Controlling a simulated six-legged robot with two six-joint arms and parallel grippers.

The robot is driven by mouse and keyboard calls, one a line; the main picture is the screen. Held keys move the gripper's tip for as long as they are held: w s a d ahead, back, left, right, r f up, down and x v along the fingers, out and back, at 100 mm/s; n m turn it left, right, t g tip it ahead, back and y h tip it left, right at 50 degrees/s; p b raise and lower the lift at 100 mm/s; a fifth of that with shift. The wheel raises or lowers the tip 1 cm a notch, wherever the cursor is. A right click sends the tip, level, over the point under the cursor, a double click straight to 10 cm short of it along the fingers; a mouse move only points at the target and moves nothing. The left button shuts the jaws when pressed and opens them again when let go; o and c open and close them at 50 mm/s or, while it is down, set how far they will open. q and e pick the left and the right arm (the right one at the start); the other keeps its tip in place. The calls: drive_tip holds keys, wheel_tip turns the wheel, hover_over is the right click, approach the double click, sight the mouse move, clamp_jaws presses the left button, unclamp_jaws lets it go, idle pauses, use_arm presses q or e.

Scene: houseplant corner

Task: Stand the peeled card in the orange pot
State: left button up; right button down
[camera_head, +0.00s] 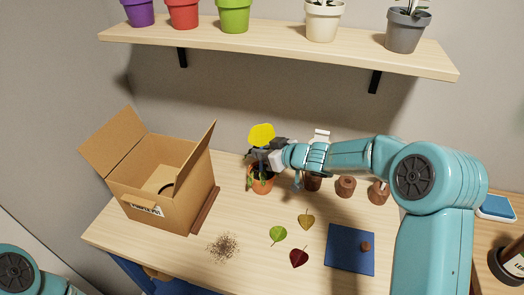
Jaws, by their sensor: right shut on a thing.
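The orange pot (263,186) stands on the table, right of the cardboard box, with some green plant in it. A yellow card (262,134) is upright just above the pot. My right gripper (262,153) is shut on the card's lower part, over the pot's mouth. The gripper hides the card's lower edge, so I cannot tell whether it touches the soil. My left gripper is out of view; only part of my left arm shows at the lower left corner.
An open cardboard box (160,205) stands at the left. Small brown pots (345,187) stand behind my right arm. Loose leaves (299,257), a brown pile (222,247) and a blue mat (350,250) lie in front. A shelf (280,46) with several pots hangs above.

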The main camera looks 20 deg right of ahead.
sight(262, 176)
drive_tip(key=shift+f, duration=0.6)
idle(0.5)
drive_tip(key=shift+f+b, duration=0.2)
drive_tip(key=shift+b, duration=0.15)
drive_tip(key=shift+f+b, duration=1.4)
drive_tip(key=shift+f, duration=0.6)
drive_tip(key=shift+f, duration=0.15)
drive_tip(key=c, duration=1.1)
unclamp_jaws()
